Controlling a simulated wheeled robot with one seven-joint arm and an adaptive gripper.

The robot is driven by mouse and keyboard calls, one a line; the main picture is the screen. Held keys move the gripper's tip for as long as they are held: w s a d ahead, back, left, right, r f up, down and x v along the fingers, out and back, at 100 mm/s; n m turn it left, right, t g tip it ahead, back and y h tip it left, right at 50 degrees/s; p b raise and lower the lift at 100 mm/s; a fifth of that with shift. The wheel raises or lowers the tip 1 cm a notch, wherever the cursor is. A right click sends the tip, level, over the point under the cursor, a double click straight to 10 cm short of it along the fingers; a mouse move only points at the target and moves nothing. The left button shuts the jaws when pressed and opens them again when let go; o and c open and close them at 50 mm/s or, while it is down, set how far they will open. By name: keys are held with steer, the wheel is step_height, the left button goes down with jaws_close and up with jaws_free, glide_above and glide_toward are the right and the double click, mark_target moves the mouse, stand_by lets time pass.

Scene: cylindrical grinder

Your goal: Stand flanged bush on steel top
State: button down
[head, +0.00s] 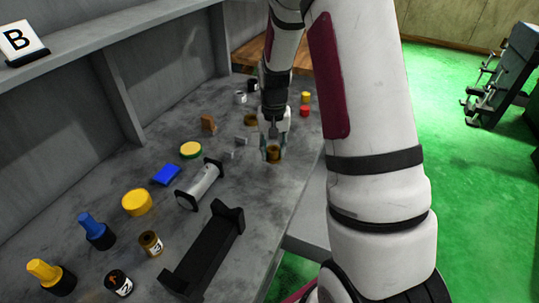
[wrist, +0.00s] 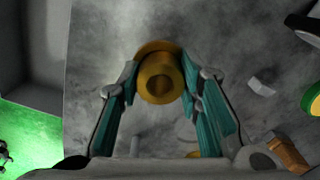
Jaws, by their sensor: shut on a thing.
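The flanged bush (head: 274,155) is a brass-coloured ring with a wider flange. In the wrist view the bush (wrist: 158,77) shows its round bore facing the camera, with the flange at its far end. My gripper (head: 272,150) points down and is shut on the bush, with a teal-padded finger on either side in the wrist view (wrist: 160,88). The steel top (head: 245,190) is the grey, stained bench surface under the bush. The bush is at or just above this surface; I cannot tell whether it touches.
A black cradle (head: 205,255) lies in front. Red (head: 304,111) and yellow (head: 305,97) pieces stand behind. Bare surface surrounds the bush.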

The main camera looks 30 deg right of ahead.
mark_target(270, 155)
steer(key=shift+w+d, duration=0.15)
steer(key=shift+w, duration=0.75)
steer(key=shift+w+f, duration=0.15)
steer(key=shift+f, duration=1.7)
steer(key=shift+f, duration=0.15)
steer(key=c, duration=1.2)
jaws_free()
steer(key=shift+o, duration=0.2)
